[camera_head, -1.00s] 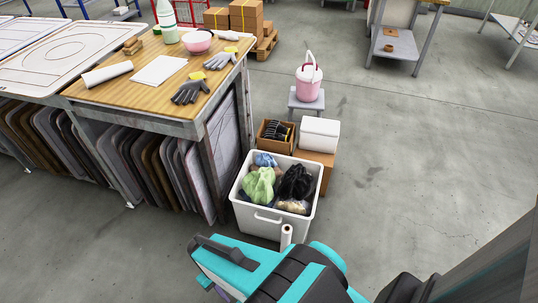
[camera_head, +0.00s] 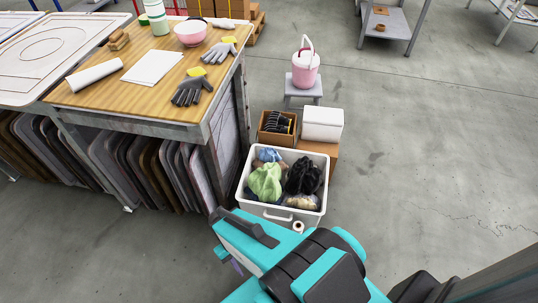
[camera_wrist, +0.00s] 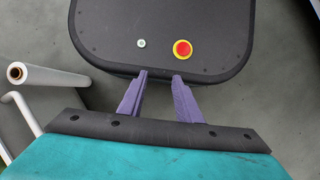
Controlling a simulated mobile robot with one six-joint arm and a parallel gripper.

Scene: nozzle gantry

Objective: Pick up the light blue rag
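The light blue rag (camera_head: 270,155) lies at the back left inside a white bin (camera_head: 279,212) on the floor. A light green rag (camera_head: 265,182) and a black rag (camera_head: 303,176) lie in front of and beside it and may cover part of it. My gripper (camera_wrist: 160,77) is open in the wrist view, its two purple fingers apart with nothing between them. In the head view my arm is in front of the bin, on the near side, and the fingers are mostly hidden. The blue rag is not in the wrist view.
A white roll (camera_wrist: 45,76) stands close to my gripper in the wrist view. A wooden-topped table (camera_head: 120,98) is left of the bin. A small box of black items (camera_head: 277,125) and a white box (camera_head: 322,124) stand behind it. Floor on the right is open.

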